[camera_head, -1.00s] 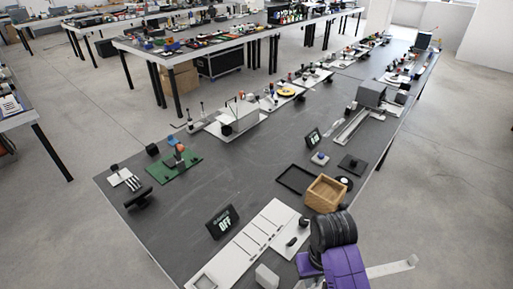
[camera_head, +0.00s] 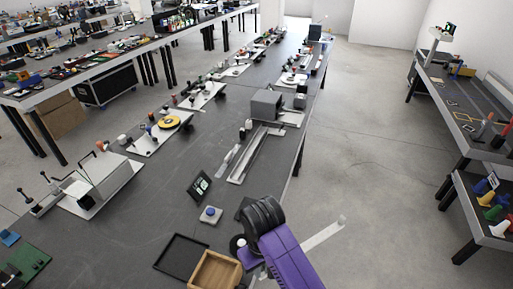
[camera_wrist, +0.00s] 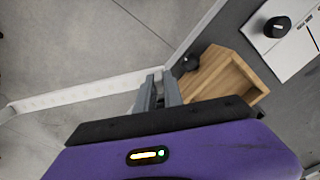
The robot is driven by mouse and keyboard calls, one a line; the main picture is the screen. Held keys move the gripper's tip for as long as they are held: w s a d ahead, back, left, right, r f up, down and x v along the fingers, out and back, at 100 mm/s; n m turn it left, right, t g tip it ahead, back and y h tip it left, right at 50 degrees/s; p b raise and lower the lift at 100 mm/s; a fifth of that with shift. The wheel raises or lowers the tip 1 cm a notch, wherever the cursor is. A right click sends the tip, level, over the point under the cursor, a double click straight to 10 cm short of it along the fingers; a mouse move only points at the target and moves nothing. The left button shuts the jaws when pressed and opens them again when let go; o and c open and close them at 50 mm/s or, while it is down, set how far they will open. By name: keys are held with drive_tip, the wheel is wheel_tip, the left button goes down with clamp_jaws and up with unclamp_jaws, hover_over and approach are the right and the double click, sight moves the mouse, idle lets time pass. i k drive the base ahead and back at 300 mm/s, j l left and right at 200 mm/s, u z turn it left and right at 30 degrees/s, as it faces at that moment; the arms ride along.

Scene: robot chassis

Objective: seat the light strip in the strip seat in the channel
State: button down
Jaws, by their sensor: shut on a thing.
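The light strip is a long, thin white bar. In the wrist view the strip (camera_wrist: 85,92) runs from the left edge to my gripper (camera_wrist: 160,84), whose two grey fingers are shut on it near one end. In the head view the strip (camera_head: 322,233) sticks out right of my purple arm, beyond the table's edge and over the floor; my fingers are hidden there. A long pale channel-like fixture (camera_head: 238,177) lies on the table further away, up and left of my arm. I cannot make out the strip seat in it.
A wooden box (camera_head: 215,272) and a black tray (camera_head: 181,257) are close to my arm. A small tilted display (camera_head: 199,186) and a blue-topped button (camera_head: 210,214) stand beyond them. A grey block (camera_head: 266,104) stands by the channel's far end. Open floor lies right of the table.

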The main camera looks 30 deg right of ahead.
sight(237, 172)
drive_tip(key=i+l, duration=0.55)
drive_tip(key=i+j, duration=0.15)
drive_tip(key=i, duration=0.15)
drive_tip(key=i+j, duration=0.15)
drive_tip(key=i+u, duration=0.05)
drive_tip(key=i, duration=0.05)
